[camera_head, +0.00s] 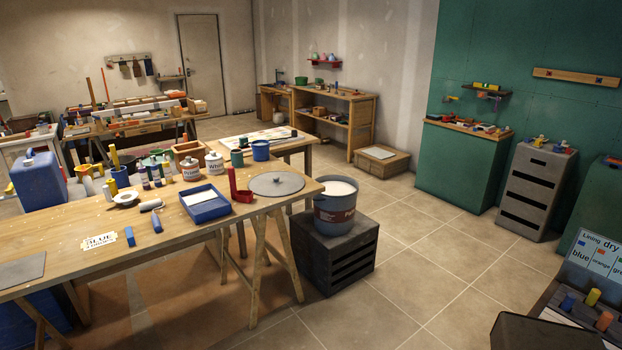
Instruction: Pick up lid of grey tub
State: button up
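The tub has a dark reddish label, only partly readable. It rests on a dark slatted crate (318,262). The lid is apart from the tub. My gripper is not in view.
A red holder (240,194) stands just left of the lid, and a blue tray (206,210) lies farther left. Paint tins (214,164) and bottles stand behind. The tiled floor (440,270) right of the crate is clear. A grey drawer cabinet (532,190) stands at the right.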

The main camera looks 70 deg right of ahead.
aim_at(276, 184)
jog(key=z, duration=0.8)
jog(key=k, duration=0.75)
jog(key=i, duration=1.8)
jog(key=z, duration=0.25)
